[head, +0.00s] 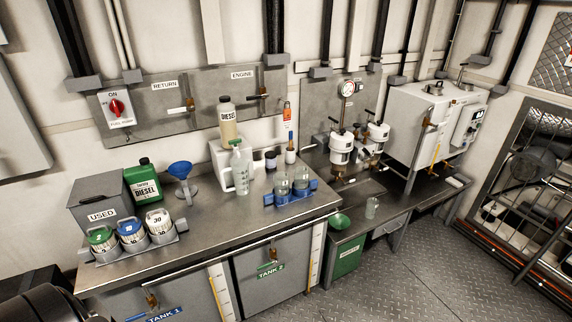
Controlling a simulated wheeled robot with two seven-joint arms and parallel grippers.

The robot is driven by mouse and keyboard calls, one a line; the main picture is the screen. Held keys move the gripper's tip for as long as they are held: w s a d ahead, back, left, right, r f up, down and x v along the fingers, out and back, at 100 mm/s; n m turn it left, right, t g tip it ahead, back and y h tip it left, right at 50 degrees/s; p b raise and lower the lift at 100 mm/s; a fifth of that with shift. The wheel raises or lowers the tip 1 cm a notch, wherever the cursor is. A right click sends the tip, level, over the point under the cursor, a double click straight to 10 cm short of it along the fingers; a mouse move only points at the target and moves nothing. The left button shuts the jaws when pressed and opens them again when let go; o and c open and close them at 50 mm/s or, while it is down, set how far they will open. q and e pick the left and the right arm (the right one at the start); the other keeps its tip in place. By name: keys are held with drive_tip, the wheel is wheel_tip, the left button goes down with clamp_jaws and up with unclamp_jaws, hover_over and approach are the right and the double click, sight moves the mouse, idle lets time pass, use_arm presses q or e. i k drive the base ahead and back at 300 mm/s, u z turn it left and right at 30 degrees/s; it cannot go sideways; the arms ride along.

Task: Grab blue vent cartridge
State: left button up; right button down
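Three round cartridges sit side by side in a grey metal holder (134,247) at the left front of the bench. The middle one, a blue-topped cartridge (131,233), has a pale numbered band and stands upright between a green-topped cartridge (102,238) and a white-topped cartridge (159,225). It looks like the blue vent cartridge, though no readable label says so. Its lower part is hidden by the holder. Neither of my grippers shows in the head view.
Behind the holder stand a grey USED box (100,200), a green diesel can (147,185) and a blue funnel (181,172). A blue rack (291,195) with beakers is farther right. Bare bench top (225,213) lies between the holder and the rack.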

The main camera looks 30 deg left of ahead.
sight(271, 162)
drive_tip(key=z, duration=0.55)
drive_tip(key=i, duration=2.6)
drive_tip(key=u, duration=0.35)
